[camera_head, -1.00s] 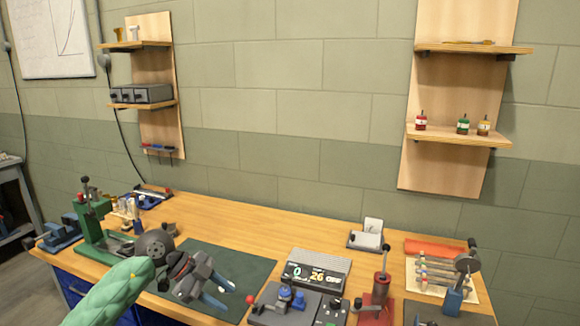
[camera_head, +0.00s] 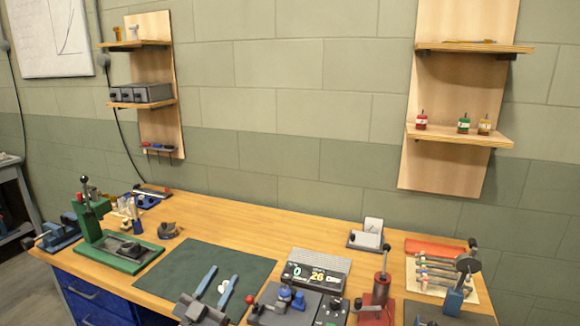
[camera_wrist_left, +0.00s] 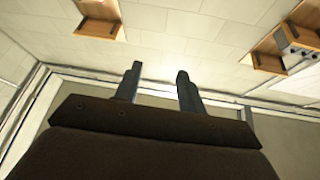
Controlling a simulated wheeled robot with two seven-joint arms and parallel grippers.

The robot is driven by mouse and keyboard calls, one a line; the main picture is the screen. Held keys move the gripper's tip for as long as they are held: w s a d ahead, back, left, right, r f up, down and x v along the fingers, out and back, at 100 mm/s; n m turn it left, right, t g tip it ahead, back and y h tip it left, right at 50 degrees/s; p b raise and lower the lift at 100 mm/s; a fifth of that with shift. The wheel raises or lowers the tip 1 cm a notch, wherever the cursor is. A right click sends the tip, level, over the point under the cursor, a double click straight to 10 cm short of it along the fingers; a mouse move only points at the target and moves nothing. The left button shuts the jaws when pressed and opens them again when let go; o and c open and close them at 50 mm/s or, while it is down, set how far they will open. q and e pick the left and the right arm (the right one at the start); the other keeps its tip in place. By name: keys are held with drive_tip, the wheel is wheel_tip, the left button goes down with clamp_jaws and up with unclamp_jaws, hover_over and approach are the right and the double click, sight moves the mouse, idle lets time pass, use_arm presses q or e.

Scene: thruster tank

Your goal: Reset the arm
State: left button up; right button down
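My left gripper (camera_head: 225,272) is at the bottom of the head view, over the dark green mat (camera_head: 180,265). Its two blue-grey fingers point up the picture and stand apart. In the left wrist view the left gripper (camera_wrist_left: 158,75) also shows its fingers spread, with only the wall and shelves beyond them. A small pale spot shows between the fingers in the head view; I cannot tell what it is. My right gripper is not in view.
A green press (camera_head: 115,250) stands on the left of the wooden bench (camera_head: 255,225). A digital display unit (camera_head: 312,277), a red lever tool (camera_head: 378,295) and a rack of small parts (camera_head: 435,275) stand to the right. Wall shelves hold small bottles (camera_head: 463,125).

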use_arm(q)
drive_tip(key=s+a+f+n+g+y, duration=0.4)
drive_tip(key=s+f+y, duration=0.15)
drive_tip(key=f, duration=0.45)
drive_tip(key=s+a+f+n+g+y, duration=0.4)
drive_tip(key=f+y, duration=0.2)
drive_tip(key=f, duration=0.4)
drive_tip(key=s+d+f+m+g+h, duration=0.1)
drive_tip(key=s+f+m+g, duration=0.1)
drive_tip(key=s+f+g, duration=0.6)
drive_tip(key=s+d+f+m+g+h, duration=0.15)
drive_tip(key=s+f, duration=0.25)
drive_tip(key=s, duration=0.8)
drive_tip(key=s+d+f+g, duration=0.1)
drive_tip(key=d+f, duration=0.1)
drive_tip(key=f, duration=0.8)
drive_tip(key=d+f+g, duration=0.1)
drive_tip(key=d+f, duration=0.2)
drive_tip(key=f, duration=0.8)
drive_tip(key=shift+s+d, duration=0.15)
drive_tip(key=shift+s, duration=0.25)
